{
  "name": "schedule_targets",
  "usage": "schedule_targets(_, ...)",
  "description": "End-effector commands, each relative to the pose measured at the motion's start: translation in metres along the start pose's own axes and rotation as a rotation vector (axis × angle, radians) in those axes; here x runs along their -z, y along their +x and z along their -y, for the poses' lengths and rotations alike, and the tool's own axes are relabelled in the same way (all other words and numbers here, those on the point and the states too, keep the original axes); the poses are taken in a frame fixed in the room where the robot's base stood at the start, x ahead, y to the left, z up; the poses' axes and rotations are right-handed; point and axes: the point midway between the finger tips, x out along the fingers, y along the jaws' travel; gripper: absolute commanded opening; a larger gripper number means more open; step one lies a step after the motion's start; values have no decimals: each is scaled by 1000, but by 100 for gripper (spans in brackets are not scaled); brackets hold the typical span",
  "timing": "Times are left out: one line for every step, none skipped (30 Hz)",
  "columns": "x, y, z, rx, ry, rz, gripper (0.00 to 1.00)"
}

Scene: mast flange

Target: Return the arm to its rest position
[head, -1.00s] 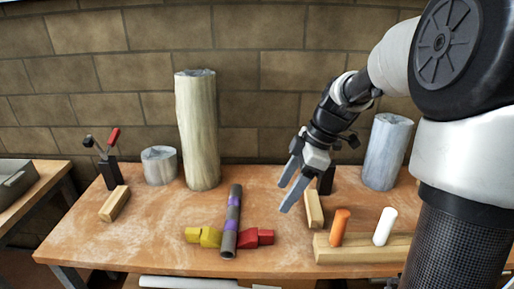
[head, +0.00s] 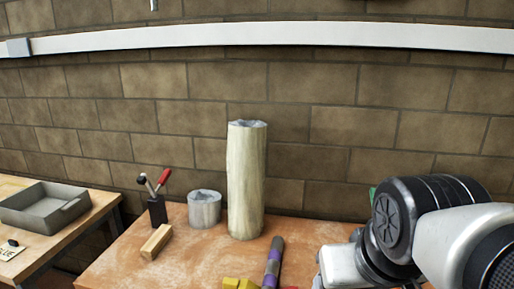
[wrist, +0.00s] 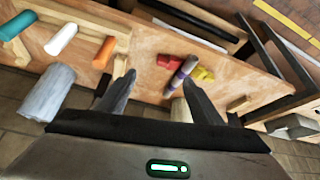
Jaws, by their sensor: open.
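My gripper (wrist: 158,80) shows in the wrist view, open, with nothing between its two dark fingers. It hangs apart from the workbench, which it faces. In the head view my arm (head: 420,225) is folded low at the right edge and the gripper itself does not show. The grey pipe with purple bands (head: 273,262) lies on the workbench (head: 190,265); it also shows in the wrist view (wrist: 181,74) between a red piece (wrist: 169,62) and a yellow piece (wrist: 202,73).
A grey tray (head: 42,206) sits on a left table. Orange (wrist: 104,53), white (wrist: 61,39) and teal (wrist: 18,25) pegs stand in a wooden rack.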

Motion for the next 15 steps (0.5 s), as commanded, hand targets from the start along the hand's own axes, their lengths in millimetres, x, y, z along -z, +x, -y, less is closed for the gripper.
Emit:
schedule_targets(-8, -6, 2, 12, 20, -9, 60)
schedule_targets(-11, -11, 3, 18, 31, -9, 60)
schedule_targets(1, -27, 2, 15, 27, -5, 60)
schedule_targets(4, -32, 2, 15, 26, -3, 60)
schedule_targets(7, -37, 2, 15, 26, -3, 60)
schedule_targets(10, -44, 2, 15, 26, -2, 60)
schedule_targets(14, -50, 1, 15, 25, -2, 60)
schedule_targets(17, -56, 1, 14, 25, -2, 60)
schedule_targets(21, -64, 1, 14, 25, -3, 60)
schedule_targets(24, -69, 1, 14, 25, -2, 60)
schedule_targets(28, -76, 1, 14, 25, -3, 60)
schedule_targets(32, -84, 0, 14, 25, -3, 60)
schedule_targets(35, -90, 0, 14, 24, -3, 60)
schedule_targets(38, -95, 0, 14, 24, -2, 60)
schedule_targets(42, -102, 0, 14, 24, -2, 60)
